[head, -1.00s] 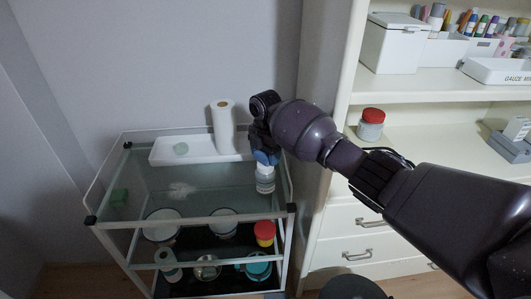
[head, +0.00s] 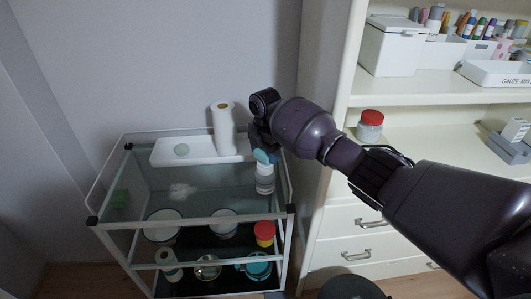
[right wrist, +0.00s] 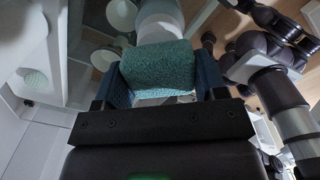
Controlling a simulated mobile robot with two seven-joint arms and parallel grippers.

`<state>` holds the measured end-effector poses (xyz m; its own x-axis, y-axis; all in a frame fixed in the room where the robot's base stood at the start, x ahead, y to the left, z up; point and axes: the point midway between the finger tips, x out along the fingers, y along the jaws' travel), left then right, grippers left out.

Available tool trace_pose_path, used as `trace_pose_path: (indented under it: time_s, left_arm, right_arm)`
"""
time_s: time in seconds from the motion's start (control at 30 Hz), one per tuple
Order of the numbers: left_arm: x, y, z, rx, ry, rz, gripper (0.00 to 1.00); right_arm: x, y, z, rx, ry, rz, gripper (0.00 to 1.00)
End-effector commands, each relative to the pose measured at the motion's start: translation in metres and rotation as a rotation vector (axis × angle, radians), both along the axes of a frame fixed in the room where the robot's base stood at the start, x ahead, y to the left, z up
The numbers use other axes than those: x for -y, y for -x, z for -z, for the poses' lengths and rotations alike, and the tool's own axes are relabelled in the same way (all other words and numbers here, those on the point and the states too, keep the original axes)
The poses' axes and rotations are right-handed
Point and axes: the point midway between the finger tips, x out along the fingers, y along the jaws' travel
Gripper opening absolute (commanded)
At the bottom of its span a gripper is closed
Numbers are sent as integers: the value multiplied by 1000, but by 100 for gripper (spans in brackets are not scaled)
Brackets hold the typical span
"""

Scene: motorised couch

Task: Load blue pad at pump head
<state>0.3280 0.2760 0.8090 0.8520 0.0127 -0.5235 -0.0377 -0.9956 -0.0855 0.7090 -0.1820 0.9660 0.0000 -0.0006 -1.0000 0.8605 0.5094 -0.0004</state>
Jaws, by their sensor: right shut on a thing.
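My right gripper (head: 264,150) is over the right end of the cart's top shelf. It is shut on a teal-blue pad (right wrist: 158,66), which spans between its two blue fingers in the right wrist view. The pad also shows as a small teal patch in the head view (head: 266,156). A clear and white bottle (head: 264,181) stands upright on the shelf directly below the pad. It shows behind the pad in the right wrist view (right wrist: 160,20). The bottle's pump head is hidden, and I cannot tell whether the pad touches it. My left gripper is not in view.
The glass-topped cart (head: 190,222) has a raised rail. A white tray (head: 205,152) with a round green piece, a paper roll (head: 223,128) and white fluff (head: 182,190) are on top. Bowls and jars are below. The cabinet (head: 335,190) stands close on the right.

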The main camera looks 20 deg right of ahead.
Motion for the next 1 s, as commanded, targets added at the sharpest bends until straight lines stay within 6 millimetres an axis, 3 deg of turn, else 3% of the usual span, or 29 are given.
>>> trace_pose_path:
  time_s: [0.7,1.0]
  left_arm:
    - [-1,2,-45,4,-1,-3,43]
    - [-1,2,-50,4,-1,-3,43]
  right_arm:
    - [0,0,-50,1,-1,-1,46]
    - [0,0,-55,0,0,0,46]
